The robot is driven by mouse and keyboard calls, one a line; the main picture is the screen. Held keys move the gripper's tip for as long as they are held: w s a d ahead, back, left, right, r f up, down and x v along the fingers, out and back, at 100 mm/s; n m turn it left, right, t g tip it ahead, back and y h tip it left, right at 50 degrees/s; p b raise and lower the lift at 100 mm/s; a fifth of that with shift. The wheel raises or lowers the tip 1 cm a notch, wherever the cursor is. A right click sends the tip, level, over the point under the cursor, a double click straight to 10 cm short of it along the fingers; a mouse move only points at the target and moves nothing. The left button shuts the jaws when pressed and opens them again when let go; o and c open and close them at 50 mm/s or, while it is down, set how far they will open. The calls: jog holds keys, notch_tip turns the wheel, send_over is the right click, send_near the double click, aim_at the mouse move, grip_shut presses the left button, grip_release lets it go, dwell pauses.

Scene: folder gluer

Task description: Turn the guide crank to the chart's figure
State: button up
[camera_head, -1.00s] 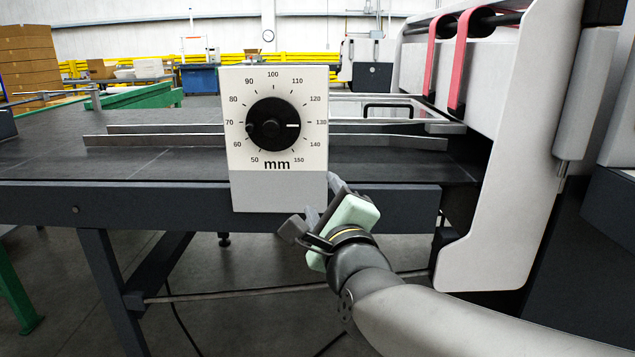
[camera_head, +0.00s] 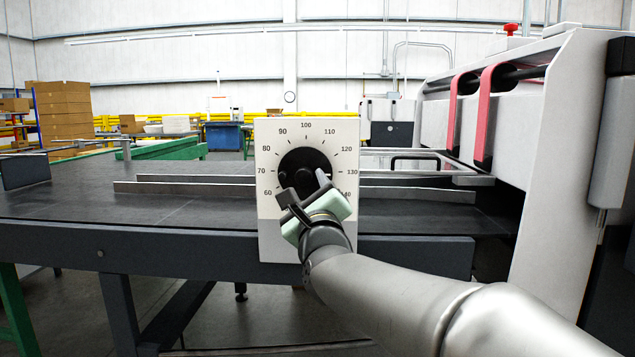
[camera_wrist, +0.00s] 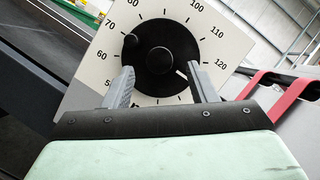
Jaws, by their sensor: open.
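The guide crank (camera_head: 300,160) is a black round disc with a hub and a small handle knob, on a white dial plate (camera_head: 267,140) marked in tens. In the wrist view the crank (camera_wrist: 160,45) shows its knob (camera_wrist: 131,41) at upper left, near 70. Its white pointer mark (camera_wrist: 182,74) points lower right, past 120, toward figures hidden behind a finger. My gripper (camera_wrist: 160,68) is open, its fingers either side of the hub in the picture. In the head view my gripper (camera_head: 304,191) covers the dial's lower part. Contact cannot be told. I see no chart.
The dial box is fixed on the front edge of a dark table (camera_head: 80,215) with low metal guide rails (camera_head: 185,188). A large white machine housing (camera_head: 565,130) with red belts (camera_head: 487,115) stands to the right. Open space lies left of the dial.

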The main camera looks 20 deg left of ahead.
aim_at(305, 180)
jog(key=shift+x, duration=1.75)
jog(key=shift+s, duration=0.1)
jog(key=c, duration=1)
jog(key=shift+o, duration=0.2)
jog(key=shift+n, duration=0.4)
